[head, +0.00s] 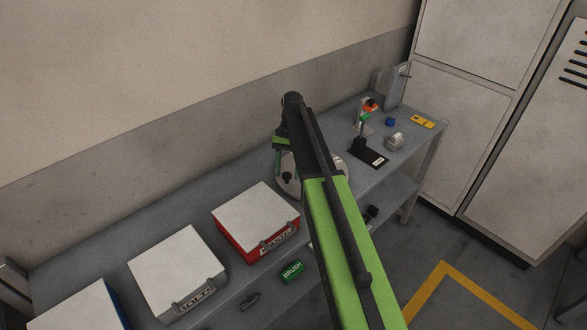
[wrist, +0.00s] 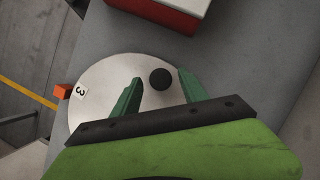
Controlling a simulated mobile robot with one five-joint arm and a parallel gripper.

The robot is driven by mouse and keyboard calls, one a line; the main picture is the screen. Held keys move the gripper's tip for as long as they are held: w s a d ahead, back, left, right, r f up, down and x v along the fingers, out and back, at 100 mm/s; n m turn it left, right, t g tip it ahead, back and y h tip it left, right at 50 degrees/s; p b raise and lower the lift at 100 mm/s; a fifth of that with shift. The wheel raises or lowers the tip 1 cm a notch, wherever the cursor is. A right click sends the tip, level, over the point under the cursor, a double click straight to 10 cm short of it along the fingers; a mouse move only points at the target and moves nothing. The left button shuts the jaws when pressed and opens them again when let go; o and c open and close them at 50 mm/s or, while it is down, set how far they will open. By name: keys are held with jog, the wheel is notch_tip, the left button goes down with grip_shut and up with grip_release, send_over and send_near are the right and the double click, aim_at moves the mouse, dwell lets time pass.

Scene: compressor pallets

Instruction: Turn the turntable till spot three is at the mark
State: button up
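The turntable is a pale round disc (wrist: 110,80) on the grey bench. In the head view the turntable (head: 289,187) is partly hidden by my arm. A white label with a black 3 (wrist: 81,91) lies near its left rim in the wrist view. An orange-red block (wrist: 63,91), which looks like the mark, is just outside the rim, directly beside that label. A black round knob (wrist: 160,79) stands on the disc. My gripper (wrist: 160,76) is open, its green fingers on either side of the knob with visible gaps. Other spots are hidden by my gripper.
A red case with a white lid (head: 256,222) stands left of the turntable, with a white case (head: 178,275) further left. A green brush box (head: 291,271) is on the lower shelf.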

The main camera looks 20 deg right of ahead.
jog(key=shift+r, duration=0.1)
jog(key=shift+w+r+p, duration=0.1)
jog(key=shift+r+p, duration=0.15)
jog(key=shift+p, duration=0.1)
jog(key=p+v, duration=1.5)
jog(key=v, duration=0.1)
jog(key=shift+w+d+r, duration=0.15)
jog(key=shift+r, duration=0.15)
